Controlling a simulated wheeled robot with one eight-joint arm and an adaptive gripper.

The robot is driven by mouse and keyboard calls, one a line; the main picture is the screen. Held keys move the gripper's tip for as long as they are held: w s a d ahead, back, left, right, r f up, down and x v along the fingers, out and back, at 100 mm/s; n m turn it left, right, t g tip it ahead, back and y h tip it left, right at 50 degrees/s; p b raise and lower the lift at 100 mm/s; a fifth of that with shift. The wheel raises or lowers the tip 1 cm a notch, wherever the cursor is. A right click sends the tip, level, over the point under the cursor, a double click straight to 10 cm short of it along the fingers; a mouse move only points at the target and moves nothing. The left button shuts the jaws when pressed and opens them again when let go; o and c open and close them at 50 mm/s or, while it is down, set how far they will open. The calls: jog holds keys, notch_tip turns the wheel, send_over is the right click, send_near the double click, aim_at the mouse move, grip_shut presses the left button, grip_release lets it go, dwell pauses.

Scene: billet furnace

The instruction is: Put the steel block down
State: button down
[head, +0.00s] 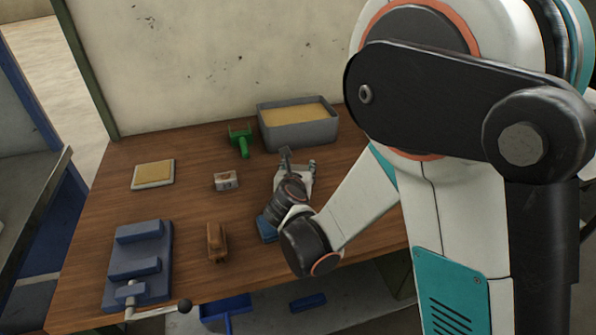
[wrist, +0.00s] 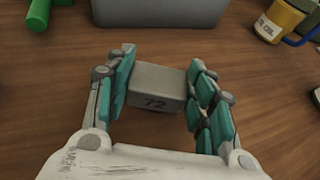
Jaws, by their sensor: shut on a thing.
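A grey steel block (wrist: 157,90) marked "72" sits between the two teal-padded fingers of my gripper (wrist: 160,88) in the wrist view. The fingers are shut on its two sides. In the head view my gripper (head: 298,160) is low over the middle of the wooden table (head: 190,210), in front of the grey bin. The held block cannot be made out clearly there. I cannot tell whether its underside touches the table. Another small pale block (head: 226,181) with a dark marking stands on the table left of my gripper.
A grey bin (head: 299,134) with tan filling and a green object (head: 240,140) stand behind. A pale tray with a yellow pad (head: 153,174), a blue vise-like fixture (head: 139,262) and a brown object (head: 216,242) lie left. A yellow can (wrist: 280,20) is far right in the wrist view.

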jog(key=shift+f, duration=0.1)
jog(key=c, duration=0.7)
grip_release()
jog(key=shift+s+r, duration=0.2)
jog(key=shift+r, duration=0.05)
jog(key=p+v, duration=0.3)
jog(key=v, duration=0.8)
jog(key=shift+s+r, duration=0.1)
jog(key=shift+s, duration=0.15)
